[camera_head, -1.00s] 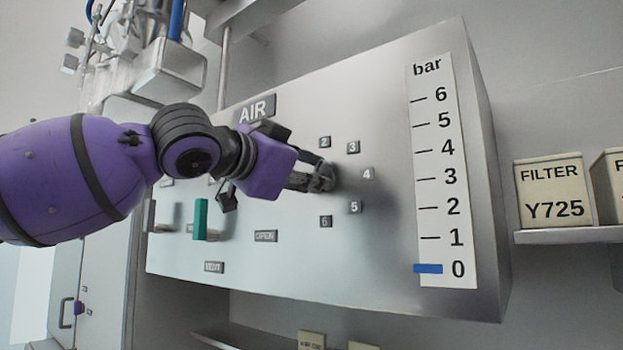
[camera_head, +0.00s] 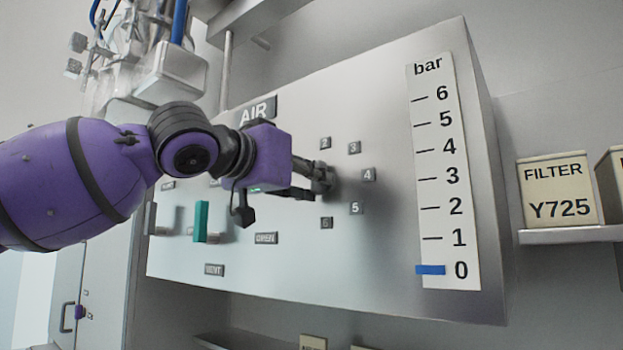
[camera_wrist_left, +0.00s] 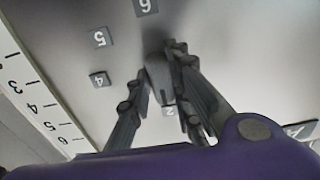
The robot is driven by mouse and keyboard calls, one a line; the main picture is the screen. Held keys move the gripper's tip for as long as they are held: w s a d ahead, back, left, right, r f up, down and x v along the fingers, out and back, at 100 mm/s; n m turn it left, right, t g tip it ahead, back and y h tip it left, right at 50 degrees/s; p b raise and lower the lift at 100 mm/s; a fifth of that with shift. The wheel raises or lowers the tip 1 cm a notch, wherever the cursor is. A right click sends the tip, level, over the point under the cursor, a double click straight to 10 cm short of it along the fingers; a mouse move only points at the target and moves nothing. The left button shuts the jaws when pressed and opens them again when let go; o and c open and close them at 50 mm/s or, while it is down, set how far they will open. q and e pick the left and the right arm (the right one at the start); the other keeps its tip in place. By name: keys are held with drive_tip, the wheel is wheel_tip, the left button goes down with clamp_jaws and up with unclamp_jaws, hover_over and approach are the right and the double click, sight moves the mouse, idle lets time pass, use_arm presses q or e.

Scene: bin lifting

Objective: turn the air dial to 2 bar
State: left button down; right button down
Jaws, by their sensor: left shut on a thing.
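The air panel (camera_head: 300,255) carries an AIR label and number tags 2 to 6 in an arc around the dial. My purple left arm reaches in from the left, and its gripper (camera_head: 322,179) is at the middle of this arc. In the left wrist view, the grey round dial (camera_wrist_left: 159,76) sits between the two fingers of my left gripper (camera_wrist_left: 161,70), which is shut on it. The fingers hide much of the dial, and I cannot tell which number it points to. The bar scale (camera_head: 443,170) has its blue marker (camera_head: 430,270) at 0. My right gripper is not in view.
A green lever (camera_head: 201,221) stands out from the panel's lower left, with OPEN and VENT tags near it. A filter box (camera_head: 558,190) stands on a shelf at the right. Pipes and fittings hang at the upper left. Space before the panel's right half is clear.

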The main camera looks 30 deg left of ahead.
use_arm(q)
drive_tip(key=shift+r, duration=0.15)
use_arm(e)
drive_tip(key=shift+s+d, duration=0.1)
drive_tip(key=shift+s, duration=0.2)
use_arm(q)
drive_tip(key=c, duration=1.8)
unclamp_jaws()
drive_tip(key=shift+o, duration=1.1)
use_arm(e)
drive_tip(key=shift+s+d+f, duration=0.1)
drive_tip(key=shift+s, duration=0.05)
use_arm(q)
drive_tip(key=s+a, duration=0.1)
drive_tip(key=s, duration=1.1)
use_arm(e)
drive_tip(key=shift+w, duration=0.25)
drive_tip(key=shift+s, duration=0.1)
